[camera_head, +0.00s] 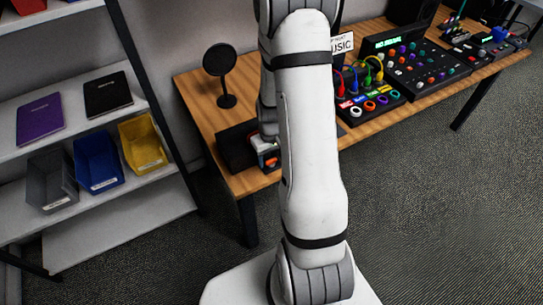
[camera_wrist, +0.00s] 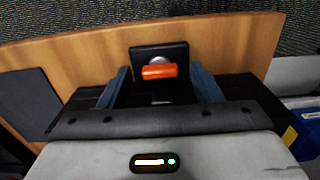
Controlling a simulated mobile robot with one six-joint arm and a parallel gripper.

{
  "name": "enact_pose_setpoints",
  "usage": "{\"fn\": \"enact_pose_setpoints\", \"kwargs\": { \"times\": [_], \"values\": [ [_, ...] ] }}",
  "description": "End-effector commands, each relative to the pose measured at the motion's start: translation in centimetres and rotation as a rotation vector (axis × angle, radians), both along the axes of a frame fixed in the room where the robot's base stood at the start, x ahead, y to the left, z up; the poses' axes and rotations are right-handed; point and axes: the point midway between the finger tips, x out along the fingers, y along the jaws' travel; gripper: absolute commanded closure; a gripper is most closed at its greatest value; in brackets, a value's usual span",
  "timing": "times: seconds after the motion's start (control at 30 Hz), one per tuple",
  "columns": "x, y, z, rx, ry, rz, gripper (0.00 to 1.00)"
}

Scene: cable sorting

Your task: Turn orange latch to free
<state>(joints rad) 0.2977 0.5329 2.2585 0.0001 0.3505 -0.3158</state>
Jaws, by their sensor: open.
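The orange latch (camera_wrist: 159,71) lies crosswise in the wrist view, on a silver round pivot in front of a black plate (camera_wrist: 141,54). My gripper (camera_wrist: 160,83) is open, with one blue-grey finger on each side of the latch. Gaps show between the fingers and the latch, so it is not gripped. In the head view, a small orange patch (camera_head: 271,162) shows beside the dark box at the desk's left end; I cannot tell if it is the latch. My arm hides much of that area.
A wooden desk (camera_head: 205,88) holds a round black stand-mounted disc (camera_head: 220,62), a panel of coloured cables (camera_head: 372,98) and a knobbed mixer (camera_head: 425,75). A shelf with yellow (camera_head: 142,143), blue (camera_head: 98,160) and grey bins stands left. Carpet is clear on the right.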

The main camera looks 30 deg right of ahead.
Motion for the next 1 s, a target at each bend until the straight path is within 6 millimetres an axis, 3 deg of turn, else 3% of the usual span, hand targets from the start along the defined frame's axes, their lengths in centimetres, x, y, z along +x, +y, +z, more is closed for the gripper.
{"fn": "enact_pose_setpoints", "kwargs": {
  "times": [0.17, 0.4, 0.6, 1.0],
  "values": [
    [0.1, 0.0, 1.3, -0.001, -0.004, 0.0, 0.42],
    [0.1, 0.0, 5.2, -0.002, -0.005, 0.0, 0.42],
    [0.1, 0.0, 7.4, -0.001, -0.002, -0.001, 0.42],
    [0.0, 0.0, 7.8, 0.0, 0.0, -0.001, 0.42]
  ]
}}
